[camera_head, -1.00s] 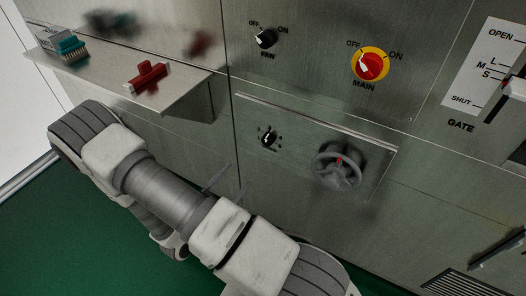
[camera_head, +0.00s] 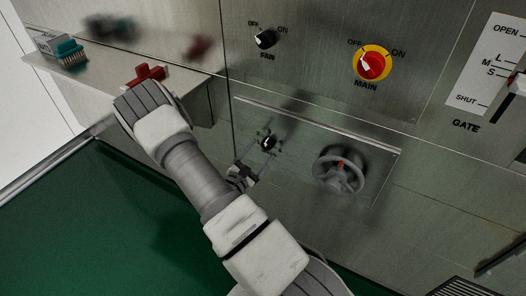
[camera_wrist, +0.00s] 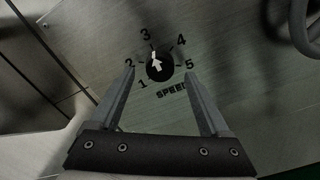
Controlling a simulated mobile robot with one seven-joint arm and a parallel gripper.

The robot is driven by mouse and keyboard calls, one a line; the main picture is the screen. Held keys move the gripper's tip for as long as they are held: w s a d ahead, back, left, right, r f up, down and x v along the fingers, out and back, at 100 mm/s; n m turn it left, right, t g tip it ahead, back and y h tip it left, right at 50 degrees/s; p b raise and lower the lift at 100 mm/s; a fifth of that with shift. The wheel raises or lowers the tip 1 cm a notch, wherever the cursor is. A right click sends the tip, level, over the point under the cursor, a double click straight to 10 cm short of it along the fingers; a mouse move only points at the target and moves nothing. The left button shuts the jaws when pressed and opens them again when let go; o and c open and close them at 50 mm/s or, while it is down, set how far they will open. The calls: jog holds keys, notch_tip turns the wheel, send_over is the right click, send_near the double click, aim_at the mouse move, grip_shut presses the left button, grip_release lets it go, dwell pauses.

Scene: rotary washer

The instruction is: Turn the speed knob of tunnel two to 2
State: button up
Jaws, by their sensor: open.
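The speed knob (camera_wrist: 160,66) is a small black dial with a white arrow, ringed by the numbers 1 to 5 and the word SPEED. Its arrow points up, close to the 3. In the head view the knob (camera_head: 268,142) sits on a panel left of a grey handwheel. My gripper (camera_wrist: 159,73) is open, with one finger to the left of the knob and one to the right in the wrist view. Whether the fingertips reach its depth I cannot tell. In the head view my gripper (camera_head: 255,166) is just below the knob. No tunnel label is readable.
The grey handwheel (camera_head: 338,170) is right of the knob. Above are the black FAN switch (camera_head: 265,39) and the red and yellow MAIN switch (camera_head: 372,62). A metal shelf (camera_head: 103,81) at left holds a teal brush and a red object, near my arm.

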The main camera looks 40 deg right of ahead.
jog(key=shift+x, duration=1.1)
grip_shut()
